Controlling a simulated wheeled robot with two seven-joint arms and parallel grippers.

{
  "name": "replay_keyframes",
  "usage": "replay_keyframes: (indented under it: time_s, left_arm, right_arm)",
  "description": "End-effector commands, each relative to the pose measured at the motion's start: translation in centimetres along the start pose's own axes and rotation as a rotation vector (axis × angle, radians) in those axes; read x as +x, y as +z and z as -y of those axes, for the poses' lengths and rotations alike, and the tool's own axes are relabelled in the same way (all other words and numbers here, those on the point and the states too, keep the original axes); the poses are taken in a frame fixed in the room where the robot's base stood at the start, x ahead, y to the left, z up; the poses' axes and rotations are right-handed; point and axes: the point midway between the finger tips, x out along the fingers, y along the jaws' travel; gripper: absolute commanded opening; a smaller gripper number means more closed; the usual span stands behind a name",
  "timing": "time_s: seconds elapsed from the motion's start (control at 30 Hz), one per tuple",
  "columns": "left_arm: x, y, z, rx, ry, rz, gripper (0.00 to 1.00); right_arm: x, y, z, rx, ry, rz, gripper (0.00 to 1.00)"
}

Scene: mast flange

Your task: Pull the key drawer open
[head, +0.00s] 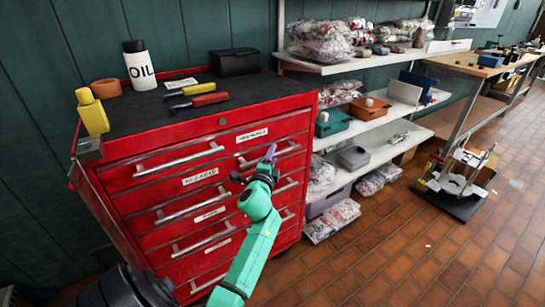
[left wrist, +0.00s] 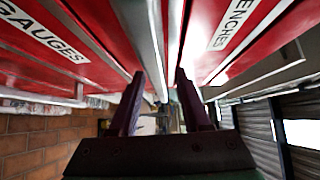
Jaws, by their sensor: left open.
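The red tool cabinet (head: 165,145) has several drawers with pale bar handles and white labels. My left gripper (head: 269,153) is at the cabinet's right-hand drawers, beside the upper right handle (head: 291,149). In the left wrist view the open fingers (left wrist: 160,72) stand either side of the line of a metal handle bar (left wrist: 150,35). Contact cannot be told. Labels reading GAUGES (left wrist: 42,32) and WRENCHES (left wrist: 232,24) show there. All drawers look closed. My right gripper is not in view.
On the cabinet's black top stand an oil bottle (head: 140,66), a yellow bottle (head: 92,112), a black box (head: 235,62) and screwdrivers (head: 195,95). Shelves (head: 375,140) with bags and boxes stand close at right.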

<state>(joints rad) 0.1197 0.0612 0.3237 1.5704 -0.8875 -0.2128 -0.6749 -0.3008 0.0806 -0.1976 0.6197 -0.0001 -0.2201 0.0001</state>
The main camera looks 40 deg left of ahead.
Motion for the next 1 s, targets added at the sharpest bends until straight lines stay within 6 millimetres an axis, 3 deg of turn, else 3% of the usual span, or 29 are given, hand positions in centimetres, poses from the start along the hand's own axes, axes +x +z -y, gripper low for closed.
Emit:
replay_keyframes:
  time_s: [0.03, 0.07, 0.17, 0.2, 1.0]
  left_arm:
    - [-0.02, -0.01, -0.01, 0.000, 0.000, 0.000, 0.47]
    - [-0.02, -0.01, -0.01, 0.000, 0.000, 0.000, 0.40]
    - [-0.04, -0.01, -0.02, 0.000, 0.000, 0.000, 0.02]
    - [-0.04, -0.02, -0.02, 0.000, 0.000, 0.000, 0.00]
    - [-0.07, -0.06, -0.07, -0.001, 0.001, -0.001, 0.00]
  right_arm:
    - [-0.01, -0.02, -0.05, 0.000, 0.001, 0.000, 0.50]
    - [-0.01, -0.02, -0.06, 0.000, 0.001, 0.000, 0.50]
    - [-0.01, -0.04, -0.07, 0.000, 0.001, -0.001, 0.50]
    - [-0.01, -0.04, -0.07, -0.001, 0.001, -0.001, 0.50]
    - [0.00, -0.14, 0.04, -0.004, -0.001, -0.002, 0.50]
